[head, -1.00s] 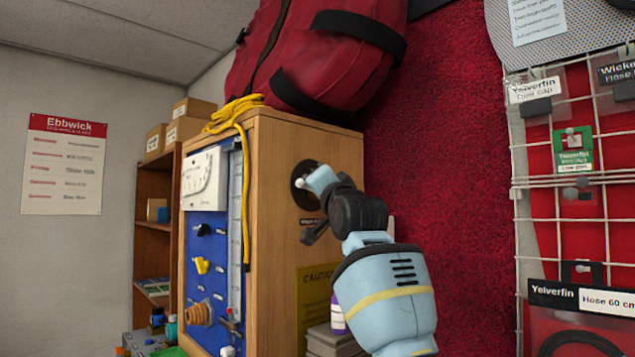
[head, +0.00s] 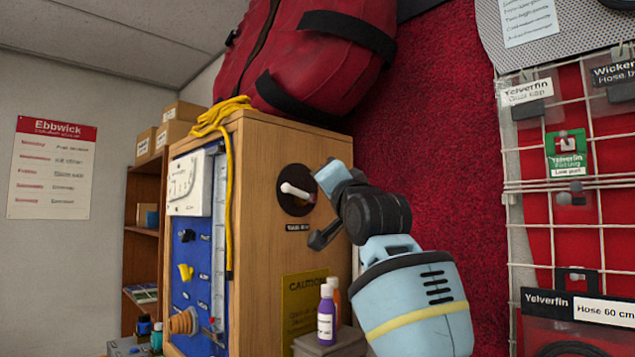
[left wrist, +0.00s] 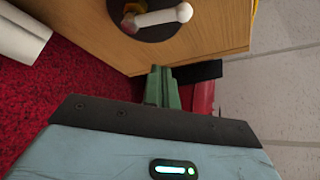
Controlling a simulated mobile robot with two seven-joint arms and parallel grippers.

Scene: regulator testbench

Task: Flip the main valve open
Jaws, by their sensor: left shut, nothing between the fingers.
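The main valve (head: 297,188) is a round dark plate with a white lever on the cabinet's wooden side. In the head view the lever (head: 296,190) lies nearly level, tilting slightly down to the right. The lever also shows at the top of the left wrist view (left wrist: 165,16). My left gripper's green fingers (left wrist: 160,78) are shut and empty, apart from the lever in that view. In the head view my arm stands just right of the valve; its fingertips cannot be made out. My right gripper is not in view.
The wooden cabinet (head: 262,235) has a blue panel with knobs at left and a yellow hose (head: 228,180) over its edge. Purple (head: 326,315) and orange bottles stand on a grey box below my arm. A red bag (head: 300,60) lies on top. A wire rack is at right.

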